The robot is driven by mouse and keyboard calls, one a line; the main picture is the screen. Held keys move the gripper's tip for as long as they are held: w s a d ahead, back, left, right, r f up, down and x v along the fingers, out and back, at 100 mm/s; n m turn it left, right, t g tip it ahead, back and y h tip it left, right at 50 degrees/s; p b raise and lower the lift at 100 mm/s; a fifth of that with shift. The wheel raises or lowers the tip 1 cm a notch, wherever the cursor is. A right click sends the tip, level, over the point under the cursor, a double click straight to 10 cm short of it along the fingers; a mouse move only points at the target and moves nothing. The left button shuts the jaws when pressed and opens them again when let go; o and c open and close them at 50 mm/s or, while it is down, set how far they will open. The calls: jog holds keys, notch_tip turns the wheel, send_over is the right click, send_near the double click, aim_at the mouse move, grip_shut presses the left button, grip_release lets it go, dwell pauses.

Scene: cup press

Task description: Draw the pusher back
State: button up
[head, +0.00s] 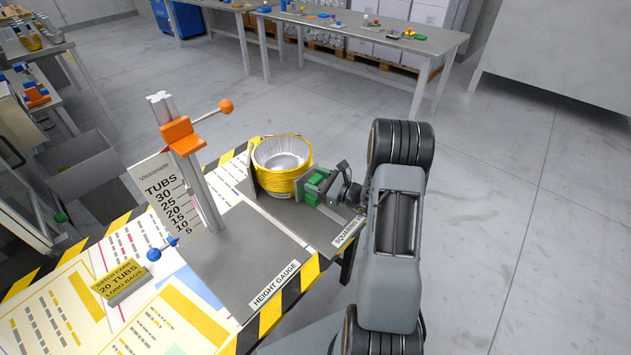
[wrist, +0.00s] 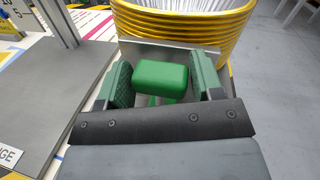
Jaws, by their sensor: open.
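The green pusher block (wrist: 160,80) is in the wrist view, between the two green-padded fingers of my gripper (wrist: 161,82). The fingers stand apart, with a visible gap to the block on each side. In the head view the green pusher (head: 313,186) shows just left of my gripper (head: 325,190), partly hidden by it. A stack of foil tubs with yellow rims (head: 283,178) stands just beyond the pusher; its yellow rims (wrist: 180,35) also show at the top of the wrist view. I cannot tell whether the pusher touches the stack.
The height gauge (head: 190,165) with its orange slider stands left of the tubs. A batch card (head: 118,283) and a blue-knobbed lever (head: 155,254) are at the left. Striped tape marks the bench's front edge. Open floor lies to the right.

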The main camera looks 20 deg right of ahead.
grip_shut()
dwell(0.6)
